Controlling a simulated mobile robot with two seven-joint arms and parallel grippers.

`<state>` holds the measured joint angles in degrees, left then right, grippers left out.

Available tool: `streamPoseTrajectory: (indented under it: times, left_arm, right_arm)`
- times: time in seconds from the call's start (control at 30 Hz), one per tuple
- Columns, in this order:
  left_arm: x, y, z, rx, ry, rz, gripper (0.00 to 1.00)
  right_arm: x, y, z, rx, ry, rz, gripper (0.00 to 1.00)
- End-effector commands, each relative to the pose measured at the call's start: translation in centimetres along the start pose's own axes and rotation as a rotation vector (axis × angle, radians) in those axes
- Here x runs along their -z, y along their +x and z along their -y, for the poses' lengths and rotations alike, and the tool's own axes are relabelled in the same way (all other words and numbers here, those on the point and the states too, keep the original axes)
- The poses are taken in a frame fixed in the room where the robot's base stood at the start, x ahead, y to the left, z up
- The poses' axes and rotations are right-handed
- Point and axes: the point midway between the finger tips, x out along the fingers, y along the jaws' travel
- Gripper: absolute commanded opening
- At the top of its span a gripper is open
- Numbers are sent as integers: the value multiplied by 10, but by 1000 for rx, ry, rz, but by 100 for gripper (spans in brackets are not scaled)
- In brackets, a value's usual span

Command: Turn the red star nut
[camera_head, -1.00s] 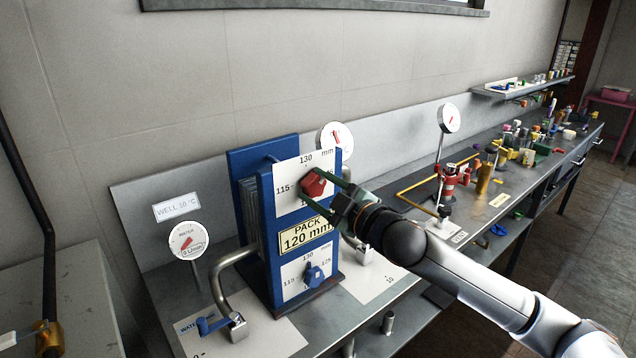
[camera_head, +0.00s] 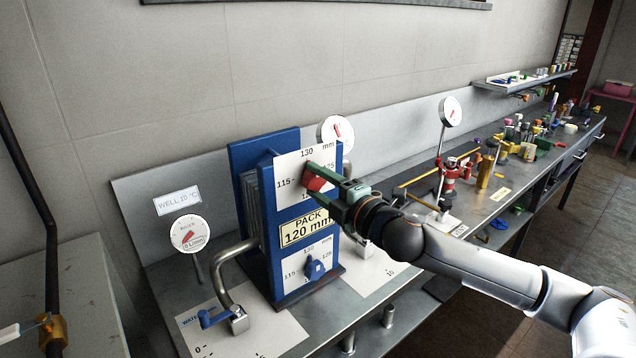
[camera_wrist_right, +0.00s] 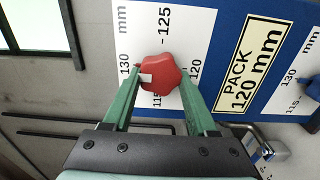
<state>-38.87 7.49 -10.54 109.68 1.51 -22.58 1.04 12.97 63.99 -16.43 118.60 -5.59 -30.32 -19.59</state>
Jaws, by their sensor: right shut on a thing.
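The red star nut (camera_head: 315,182) sits on the upper white scale plate (camera_head: 290,200) of a blue plate pack, whose scale is marked 115, 130 and 125 mm. My right gripper (camera_head: 309,181) comes in from the right, its green fingers on two sides of the nut. In the right wrist view the fingertips (camera_wrist_right: 160,74) close on opposite sides of the red nut (camera_wrist_right: 163,66), which has a small white patch. In the head view the fingers hide part of the nut. My left gripper is not in view.
A blue star nut (camera_head: 315,267) is on the lower scale plate, under the yellow "PACK 120 mm" label (camera_head: 306,230). A bent metal pipe (camera_head: 226,265) and a water gauge (camera_head: 189,234) stand left. Several small items clutter the bench at the right.

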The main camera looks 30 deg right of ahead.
Motion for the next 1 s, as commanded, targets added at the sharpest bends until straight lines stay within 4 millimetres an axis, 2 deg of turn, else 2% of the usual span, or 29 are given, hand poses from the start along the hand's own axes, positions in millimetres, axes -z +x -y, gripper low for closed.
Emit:
streamPoseTrajectory:
  times: [0.57, 0.6, 0.83, 1.0]
  left_arm:
    - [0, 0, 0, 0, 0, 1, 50]
    - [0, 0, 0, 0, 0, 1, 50]
    - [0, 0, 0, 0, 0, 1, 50]
    - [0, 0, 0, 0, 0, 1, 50]
  right_arm:
    - [0, 0, 0, -1, -34, -1, 3]
    - [0, 0, 0, -1, -34, -1, 63]
    - [0, 0, 0, 0, -31, -1, 88]
    - [0, 0, 0, 0, -30, 0, 88]
